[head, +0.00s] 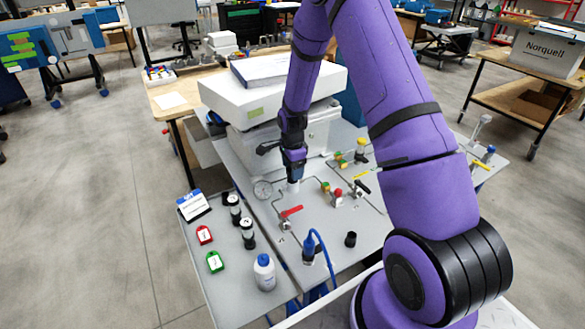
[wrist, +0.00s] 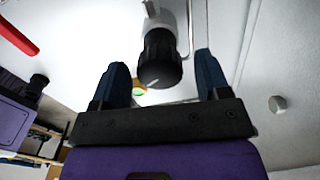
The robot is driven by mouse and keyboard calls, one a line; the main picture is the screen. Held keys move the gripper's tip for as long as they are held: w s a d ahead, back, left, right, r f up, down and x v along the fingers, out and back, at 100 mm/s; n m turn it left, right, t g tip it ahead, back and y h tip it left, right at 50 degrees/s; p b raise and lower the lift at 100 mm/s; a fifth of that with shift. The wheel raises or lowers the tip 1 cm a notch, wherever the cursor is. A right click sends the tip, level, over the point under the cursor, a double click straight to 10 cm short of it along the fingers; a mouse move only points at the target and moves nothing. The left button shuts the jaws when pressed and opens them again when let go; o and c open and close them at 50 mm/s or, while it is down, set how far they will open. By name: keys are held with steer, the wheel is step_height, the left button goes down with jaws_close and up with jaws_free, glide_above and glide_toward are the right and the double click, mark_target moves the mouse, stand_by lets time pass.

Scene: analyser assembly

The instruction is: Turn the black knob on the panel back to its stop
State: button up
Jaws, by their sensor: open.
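The black ribbed knob (wrist: 160,60) shows in the wrist view at the end of a pale valve body, with a white line on its face. My gripper (wrist: 161,72) is open, its two dark blue fingers standing one on each side of the knob with a visible gap on both sides. In the head view, my gripper (head: 293,168) points down at the panel (head: 315,212), above a pale fitting (head: 293,187). The knob itself is hidden behind my gripper there.
A blue connector with hose (head: 309,250) is at the front. A white box unit (head: 270,95) stands close behind.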

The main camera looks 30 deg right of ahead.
steer(key=shift+f, duration=0.1)
steer(key=c, duration=0.9)
